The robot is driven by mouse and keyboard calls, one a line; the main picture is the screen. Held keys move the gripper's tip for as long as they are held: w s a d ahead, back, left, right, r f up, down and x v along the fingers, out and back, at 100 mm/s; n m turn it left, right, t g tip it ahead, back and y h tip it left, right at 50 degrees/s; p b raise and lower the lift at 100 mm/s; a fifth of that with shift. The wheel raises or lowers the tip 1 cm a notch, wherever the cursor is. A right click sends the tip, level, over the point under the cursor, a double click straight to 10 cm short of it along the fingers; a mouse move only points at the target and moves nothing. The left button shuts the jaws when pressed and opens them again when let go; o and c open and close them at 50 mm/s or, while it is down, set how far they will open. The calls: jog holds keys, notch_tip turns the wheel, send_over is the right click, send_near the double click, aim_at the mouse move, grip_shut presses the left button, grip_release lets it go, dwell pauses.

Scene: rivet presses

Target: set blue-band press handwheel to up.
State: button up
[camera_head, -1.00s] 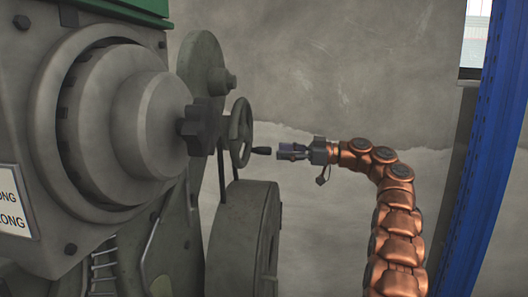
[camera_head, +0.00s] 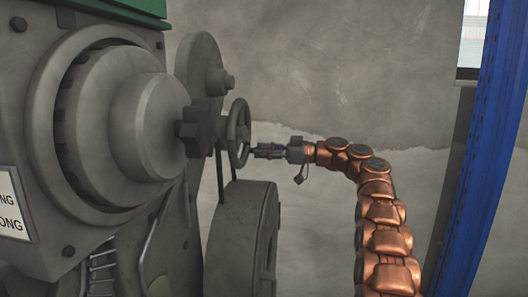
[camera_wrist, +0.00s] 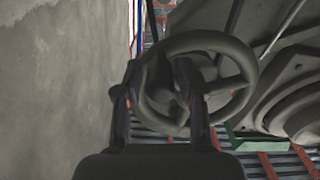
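The handwheel (camera_head: 247,122) is a dark grey spoked wheel on the side of the grey press (camera_head: 95,135). In the wrist view the handwheel's rim (camera_wrist: 205,41) fills the upper middle. My gripper (camera_head: 257,151) is at the lower right of the wheel, level with where its short black handle stuck out. In the wrist view my gripper's fingers (camera_wrist: 160,85) stand apart, with the wheel's lower-left rim beyond the gap. The handle is hidden by the fingers in the head view, and contact cannot be told. No blue band is visible.
A large grey drum-like part (camera_head: 240,235) sits below the wheel. A bare concrete wall (camera_head: 330,70) is behind, and a blue post (camera_head: 485,150) stands at the right.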

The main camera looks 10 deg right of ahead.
grip_shut()
jog(key=shift+a, duration=0.1)
dwell(0.4)
